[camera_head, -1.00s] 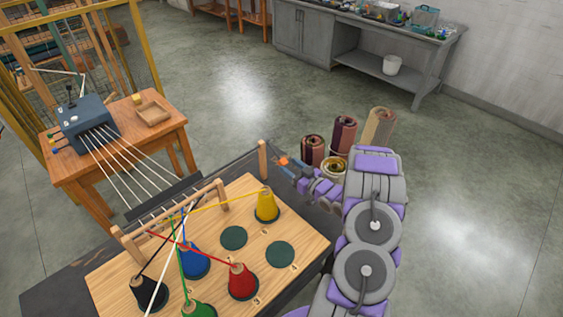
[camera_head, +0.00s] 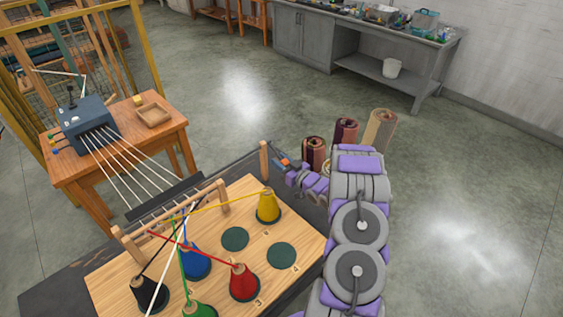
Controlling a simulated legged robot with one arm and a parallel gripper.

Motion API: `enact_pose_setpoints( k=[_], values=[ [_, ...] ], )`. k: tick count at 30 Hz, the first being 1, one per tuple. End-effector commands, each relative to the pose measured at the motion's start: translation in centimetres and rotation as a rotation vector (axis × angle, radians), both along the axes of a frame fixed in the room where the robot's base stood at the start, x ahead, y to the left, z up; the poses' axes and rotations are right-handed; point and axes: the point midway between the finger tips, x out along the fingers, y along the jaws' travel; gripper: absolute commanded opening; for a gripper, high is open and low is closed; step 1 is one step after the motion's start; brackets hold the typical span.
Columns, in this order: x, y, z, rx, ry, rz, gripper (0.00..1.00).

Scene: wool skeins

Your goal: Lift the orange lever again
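A small orange piece (camera_head: 285,162) shows at the far right end of the dark table, just right of an upright wooden post (camera_head: 264,160). It may be the lever; it is too small and too covered by my gripper to tell its shape or tilt. My gripper (camera_head: 279,158) reaches in from the right, with its dark tip at the orange piece and close to the post. I cannot tell whether its fingers are open, shut or touching the orange piece.
A wooden board (camera_head: 205,250) holds yellow, blue, red, green and black yarn cones with strands running to a wooden rail. Rolled rugs (camera_head: 380,130) stand on the floor behind my arm. A side table (camera_head: 110,160) carries a blue-grey box (camera_head: 85,122) with white strands.

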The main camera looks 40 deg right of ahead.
Motion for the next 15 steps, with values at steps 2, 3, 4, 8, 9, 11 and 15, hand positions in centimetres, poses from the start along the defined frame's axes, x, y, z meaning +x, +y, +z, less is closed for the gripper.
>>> enact_pose_setpoints(
  k=[2,3,4,8,9,11,15],
  values=[
    [0.02,-0.02,0.06,0.000,-0.001,0.001,0.24],
    [0.02,-0.03,0.02,0.000,-0.001,0.002,0.20],
    [0.02,-0.05,-0.01,0.001,-0.001,0.002,0.17],
    [0.03,-0.11,-0.10,0.003,0.000,0.003,0.05],
    [0.04,-0.12,-0.12,0.003,0.000,0.003,0.01],
    [0.04,-0.13,-0.14,0.003,0.000,0.003,0.00],
    [0.05,-0.14,-0.19,0.004,0.001,0.002,0.00]
  ],
)
